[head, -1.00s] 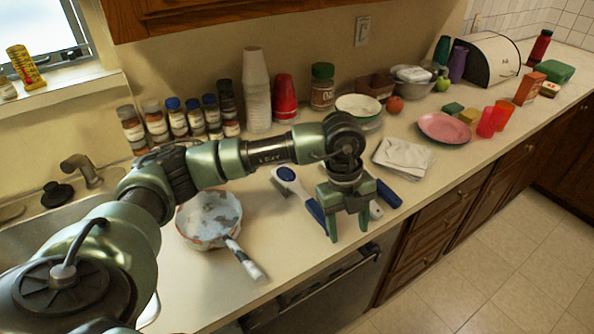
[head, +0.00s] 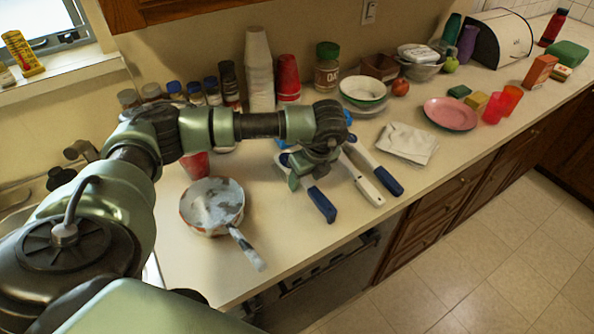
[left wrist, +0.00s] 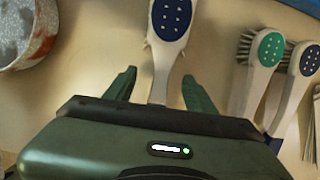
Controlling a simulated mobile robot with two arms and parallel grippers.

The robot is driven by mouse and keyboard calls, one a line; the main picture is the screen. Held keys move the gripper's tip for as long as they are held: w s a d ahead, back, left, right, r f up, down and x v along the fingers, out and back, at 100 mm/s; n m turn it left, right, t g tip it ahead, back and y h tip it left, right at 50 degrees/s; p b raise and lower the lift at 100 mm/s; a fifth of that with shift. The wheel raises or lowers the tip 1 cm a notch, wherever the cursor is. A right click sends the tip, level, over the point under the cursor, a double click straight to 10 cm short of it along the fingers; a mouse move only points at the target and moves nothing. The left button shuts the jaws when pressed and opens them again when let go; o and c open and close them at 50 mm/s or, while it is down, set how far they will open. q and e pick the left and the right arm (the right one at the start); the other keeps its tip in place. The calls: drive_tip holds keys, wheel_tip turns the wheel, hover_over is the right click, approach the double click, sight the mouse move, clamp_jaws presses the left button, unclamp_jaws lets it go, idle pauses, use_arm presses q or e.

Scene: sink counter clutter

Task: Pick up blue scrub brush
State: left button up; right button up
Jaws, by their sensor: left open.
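A blue and white scrub brush (head: 321,206) lies on the counter under my left gripper (head: 312,172), its blue handle end sticking out toward the front. In the left wrist view its blue dotted head (left wrist: 170,18) is ahead and its white neck runs between the fingers of my left gripper (left wrist: 159,82), which is open. I cannot tell whether the fingers touch it. A second blue-ended brush (head: 387,182) lies to the right; its dark blue dotted head (left wrist: 308,60) is at the right of the wrist view. My right gripper is not in view.
A green-dotted brush with a white handle (head: 367,191) lies between the two blue ones. A speckled saucepan (head: 212,203) stands to the left, its handle pointing frontward. Stacked cups (head: 260,75) and jars stand behind. A folded cloth (head: 408,143) lies to the right. The front counter is clear.

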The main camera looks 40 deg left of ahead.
sight(306, 181)
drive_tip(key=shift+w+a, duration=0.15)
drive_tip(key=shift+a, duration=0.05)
use_arm(q)
clamp_jaws()
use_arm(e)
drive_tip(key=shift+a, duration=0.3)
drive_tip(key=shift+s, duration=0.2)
